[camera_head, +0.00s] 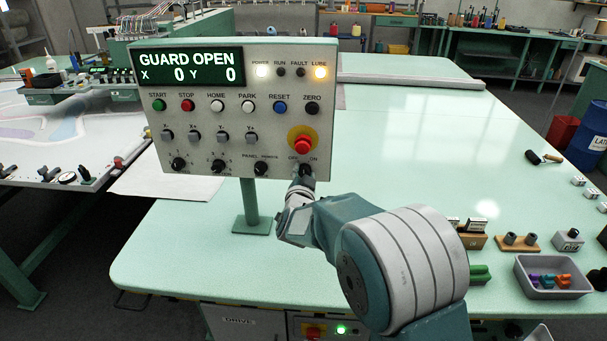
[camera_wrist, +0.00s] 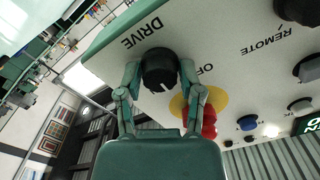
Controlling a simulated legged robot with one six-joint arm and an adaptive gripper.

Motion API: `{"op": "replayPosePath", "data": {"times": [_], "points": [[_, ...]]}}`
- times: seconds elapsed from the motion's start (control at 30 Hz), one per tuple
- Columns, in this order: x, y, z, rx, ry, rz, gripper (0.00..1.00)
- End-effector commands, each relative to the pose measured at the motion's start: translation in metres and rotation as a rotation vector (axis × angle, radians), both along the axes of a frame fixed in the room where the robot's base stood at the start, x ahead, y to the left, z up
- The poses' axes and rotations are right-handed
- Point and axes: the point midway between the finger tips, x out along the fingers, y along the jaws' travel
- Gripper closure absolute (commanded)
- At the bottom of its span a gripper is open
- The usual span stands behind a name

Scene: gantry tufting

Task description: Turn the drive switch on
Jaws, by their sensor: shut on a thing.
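The drive switch is a round black knob (camera_wrist: 159,69) on the pale control panel (camera_head: 200,130), beside the word DRIVE in the wrist view. It also shows at the panel's lower right in the head view (camera_head: 306,169), between the words OFF and ON, partly hidden by my gripper. My gripper (camera_wrist: 160,76) has one finger on each side of the knob and is shut on it. A white mark shows on the knob's near edge; its exact setting is hard to tell. The display (camera_head: 190,67) reads GUARD OPEN, X 0, Y 0.
The red stop button (camera_head: 302,145) on its yellow ring sits just above the knob, near my fingers. Other buttons and knobs fill the panel. A grey tray (camera_head: 548,292) and small items stand at the table's right. The table (camera_head: 420,130) behind is mostly clear.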

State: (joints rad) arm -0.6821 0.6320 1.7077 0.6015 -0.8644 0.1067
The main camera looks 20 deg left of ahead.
Motion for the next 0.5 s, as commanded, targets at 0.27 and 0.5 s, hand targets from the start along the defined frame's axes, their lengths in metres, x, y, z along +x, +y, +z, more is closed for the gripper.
{"op": "replayPosePath", "data": {"times": [0.27, 0.5], "points": [[0.0002, -0.0005, 0.0027, 0.257, 0.055, 0.001, 0.99], [0.0005, -0.0020, 0.0019, 0.455, 0.104, 0.000, 0.99]]}}
